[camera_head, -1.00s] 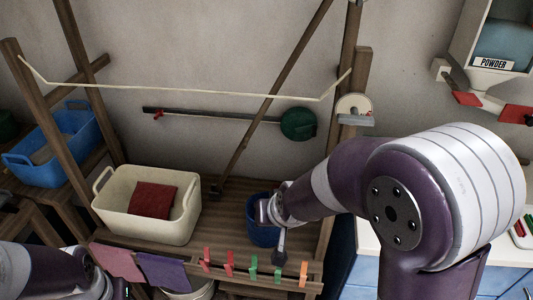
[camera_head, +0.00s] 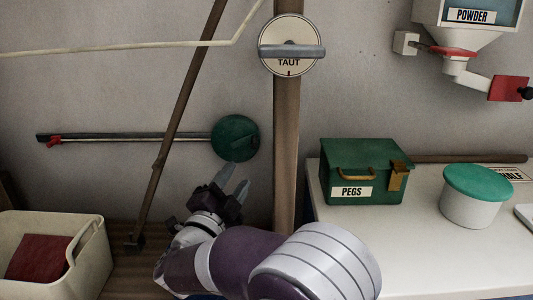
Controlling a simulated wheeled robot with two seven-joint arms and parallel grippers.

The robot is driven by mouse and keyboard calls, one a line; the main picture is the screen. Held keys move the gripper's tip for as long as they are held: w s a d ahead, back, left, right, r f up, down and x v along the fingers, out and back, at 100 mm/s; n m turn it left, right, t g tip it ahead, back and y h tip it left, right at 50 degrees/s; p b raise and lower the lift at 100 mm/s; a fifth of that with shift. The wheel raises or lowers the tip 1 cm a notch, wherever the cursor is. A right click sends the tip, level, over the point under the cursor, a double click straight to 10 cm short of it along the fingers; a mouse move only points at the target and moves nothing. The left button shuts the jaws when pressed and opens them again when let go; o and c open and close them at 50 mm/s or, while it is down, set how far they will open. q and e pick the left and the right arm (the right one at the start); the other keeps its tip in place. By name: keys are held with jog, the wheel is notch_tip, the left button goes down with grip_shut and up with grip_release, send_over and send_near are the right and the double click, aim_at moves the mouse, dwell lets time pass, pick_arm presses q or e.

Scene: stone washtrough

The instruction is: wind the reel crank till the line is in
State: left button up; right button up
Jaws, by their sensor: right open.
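A round cream disc marked TAUT (camera_head: 289,66) is on the wooden post at the top middle, with a grey bar across its face. I cannot tell whether this bar is the crank. The pale line (camera_head: 130,47) runs from the left edge, then bends steeply up and leaves the top of the view left of the disc. My right gripper (camera_head: 233,182) is open and empty, fingers pointing up. It appears below the disc and just under a green round piece (camera_head: 235,138) on a wall rod, apart from the disc. My left gripper is out of view.
A cream tub (camera_head: 92,262) with a red cloth stands at lower left. A slanted wooden brace (camera_head: 185,95) crosses behind. On the white counter at right are a green PEGS box (camera_head: 365,168) and a green-lidded tub (camera_head: 472,205). A POWDER dispenser (camera_head: 465,35) hangs above.

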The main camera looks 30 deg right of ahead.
aim_at(252, 147)
jog(key=x, duration=0.3)
jog(key=b+x, duration=0.1)
jog(key=x, duration=0.3)
jog(key=r+b+x, duration=0.1)
jog(key=x, duration=0.2)
jog(key=shift+d+r, duration=0.15)
jog(key=shift+d, duration=0.2)
jog(key=shift+w+d+r, duration=0.15)
jog(key=shift+w+d, duration=0.2)
grip_shut()
